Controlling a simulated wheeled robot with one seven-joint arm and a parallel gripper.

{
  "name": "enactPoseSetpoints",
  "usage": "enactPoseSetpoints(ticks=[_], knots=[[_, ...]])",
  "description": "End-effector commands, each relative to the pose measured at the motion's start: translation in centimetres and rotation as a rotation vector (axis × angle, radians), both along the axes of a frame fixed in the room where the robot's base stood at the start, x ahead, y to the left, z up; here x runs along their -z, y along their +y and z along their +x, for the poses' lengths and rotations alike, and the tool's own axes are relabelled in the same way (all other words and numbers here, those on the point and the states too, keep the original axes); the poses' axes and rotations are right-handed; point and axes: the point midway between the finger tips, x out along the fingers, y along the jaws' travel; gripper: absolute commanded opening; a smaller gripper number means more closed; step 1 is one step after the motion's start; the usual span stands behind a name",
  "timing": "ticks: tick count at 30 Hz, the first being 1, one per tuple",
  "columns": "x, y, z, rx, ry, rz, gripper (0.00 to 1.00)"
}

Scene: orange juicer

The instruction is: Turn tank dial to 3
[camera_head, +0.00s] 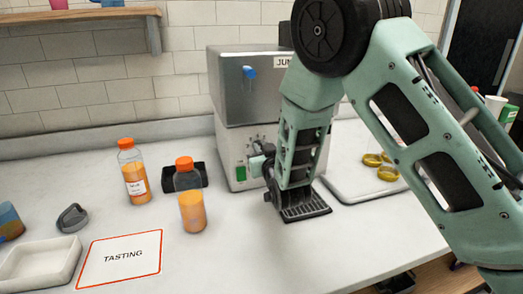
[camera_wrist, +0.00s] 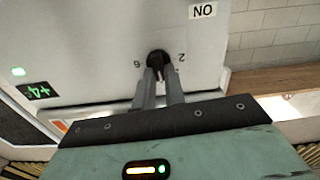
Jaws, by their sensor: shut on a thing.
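The juicer (camera_head: 227,90) is a grey and white box machine at the back of the counter. Its black dial (camera_wrist: 158,58) is on the white front panel in the wrist view, with the marks "6" to its left and "2" to its right as the picture shows them. My gripper (camera_wrist: 166,72) is shut on the dial, with its two grey fingers on either side of the knob. In the head view my gripper (camera_head: 262,165) reaches the juicer's lower front, and my arm hides the dial. The dial's exact setting is not readable.
Two orange-capped bottles (camera_head: 135,175) (camera_head: 189,205) stand left of the juicer. A "TASTING" card (camera_head: 120,258), a white tray (camera_head: 40,265) and a grey lid (camera_head: 72,217) lie at the front left. Yellow rings (camera_head: 388,173) lie on a board to the right.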

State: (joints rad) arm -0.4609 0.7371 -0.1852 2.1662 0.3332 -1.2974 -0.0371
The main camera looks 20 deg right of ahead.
Motion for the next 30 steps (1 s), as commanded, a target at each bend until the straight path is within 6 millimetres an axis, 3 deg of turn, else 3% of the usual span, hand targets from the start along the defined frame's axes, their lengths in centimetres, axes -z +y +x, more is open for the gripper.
enactPoseSetpoints(ticks=[18, 30], knots=[[0.16, 0.46, -0.02, -0.001, -0.001, -0.481, 0.00], [0.21, 0.52, -0.01, 0.000, -0.001, -0.678, 0.00]])
